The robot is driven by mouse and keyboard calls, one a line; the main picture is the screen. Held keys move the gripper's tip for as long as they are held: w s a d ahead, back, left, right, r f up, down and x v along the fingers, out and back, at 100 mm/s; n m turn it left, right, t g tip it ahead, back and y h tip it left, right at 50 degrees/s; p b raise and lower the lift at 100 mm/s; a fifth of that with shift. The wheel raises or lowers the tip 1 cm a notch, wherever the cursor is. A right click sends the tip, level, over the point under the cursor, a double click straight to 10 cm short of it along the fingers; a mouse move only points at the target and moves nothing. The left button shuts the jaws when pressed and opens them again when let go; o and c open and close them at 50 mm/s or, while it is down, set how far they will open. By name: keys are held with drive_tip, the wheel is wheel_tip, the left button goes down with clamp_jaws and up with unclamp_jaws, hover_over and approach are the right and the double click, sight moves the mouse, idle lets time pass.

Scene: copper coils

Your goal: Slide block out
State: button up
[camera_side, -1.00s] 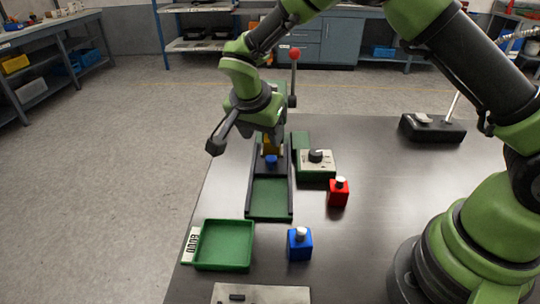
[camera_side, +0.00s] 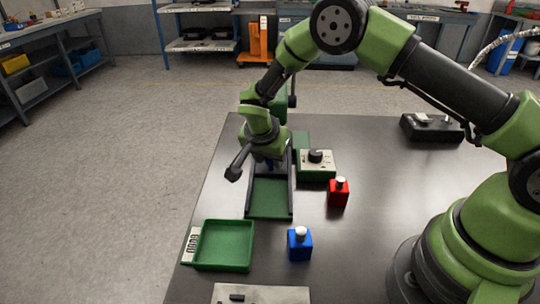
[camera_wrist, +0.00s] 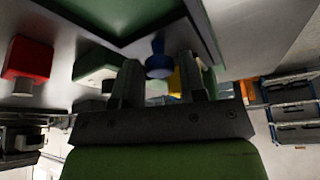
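The block with a blue knob (camera_wrist: 158,60) is at the far part of a channel with dark rails and a green floor (camera_side: 269,198). In the side view my wrist hides most of the block. In the wrist view my gripper (camera_wrist: 159,68) has its two fingers apart, one on each side of the blue knob, with small gaps visible. I cannot tell how deep the fingers reach around it. A yellow part (camera_wrist: 175,82) shows behind the knob.
A control box with a black knob (camera_side: 316,164) and a red bottle-like block (camera_side: 338,193) stand right of the channel. A green tray (camera_side: 223,246) and a blue bottle-like block (camera_side: 299,245) are in front. The table at right is mostly clear.

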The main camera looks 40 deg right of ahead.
clamp_jaws()
drive_tip(key=s+a, duration=0.9)
drive_tip(key=shift+o, duration=2)
unclamp_jaws()
drive_tip(key=shift+w, duration=0.1)
drive_tip(key=v, duration=1)
